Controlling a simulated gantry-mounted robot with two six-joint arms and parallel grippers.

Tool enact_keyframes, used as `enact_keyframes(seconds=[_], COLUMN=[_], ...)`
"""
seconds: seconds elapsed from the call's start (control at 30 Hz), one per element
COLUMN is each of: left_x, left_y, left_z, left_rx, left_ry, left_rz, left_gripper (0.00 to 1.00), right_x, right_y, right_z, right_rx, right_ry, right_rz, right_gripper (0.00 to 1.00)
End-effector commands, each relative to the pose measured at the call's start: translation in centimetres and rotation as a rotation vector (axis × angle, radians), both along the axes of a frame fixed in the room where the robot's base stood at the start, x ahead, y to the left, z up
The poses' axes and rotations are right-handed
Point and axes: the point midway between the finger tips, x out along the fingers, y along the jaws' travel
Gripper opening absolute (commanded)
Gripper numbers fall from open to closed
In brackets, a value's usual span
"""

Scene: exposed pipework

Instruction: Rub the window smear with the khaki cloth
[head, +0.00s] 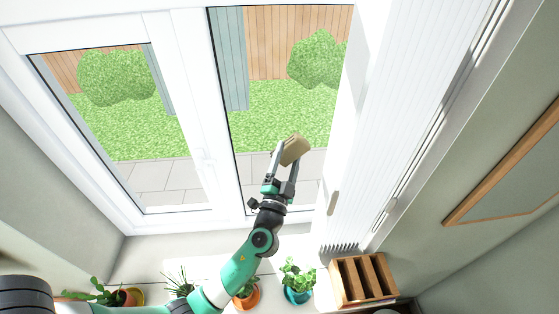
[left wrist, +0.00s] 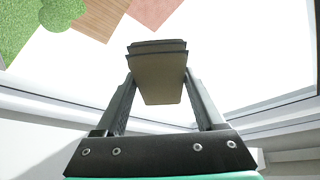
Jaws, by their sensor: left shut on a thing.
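The khaki cloth (head: 295,150) is a folded pad held at the tips of my left gripper (head: 284,162), in front of the right window pane (head: 262,115). In the left wrist view, the cloth (left wrist: 158,75) sits between the two fingers of my left gripper (left wrist: 158,85), which are shut on it. I cannot tell whether the cloth touches the glass. No smear can be made out on the panes. My right gripper is not in view.
Potted plants (head: 298,280) stand along the sill below the window. A wooden slotted rack (head: 362,278) stands at the lower right. A white ribbed panel (head: 400,110) borders the right pane. A wood-framed board (head: 510,175) hangs on the right wall.

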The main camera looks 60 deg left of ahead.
Motion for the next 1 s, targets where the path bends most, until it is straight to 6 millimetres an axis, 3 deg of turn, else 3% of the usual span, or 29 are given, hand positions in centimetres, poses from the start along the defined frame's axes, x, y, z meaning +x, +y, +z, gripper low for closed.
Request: enact_keyframes(seconds=[0.33, 0.8, 1.0], left_x=[-0.1, -2.0, -2.3], left_y=[-0.4, -5.2, -5.6], left_z=[0.0, 0.0, 0.0], left_rx=[0.0, 0.001, 0.0], left_ry=[0.0, 0.0, 0.0], left_rz=[-0.001, -0.002, 0.002], left_gripper=[0.01, 0.01, 0.01], right_x=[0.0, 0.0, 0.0], right_y=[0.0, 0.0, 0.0], right_z=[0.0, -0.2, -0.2], right_rx=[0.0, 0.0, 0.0], right_ry=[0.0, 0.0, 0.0], right_rz=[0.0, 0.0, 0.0], right_gripper=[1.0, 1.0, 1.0])
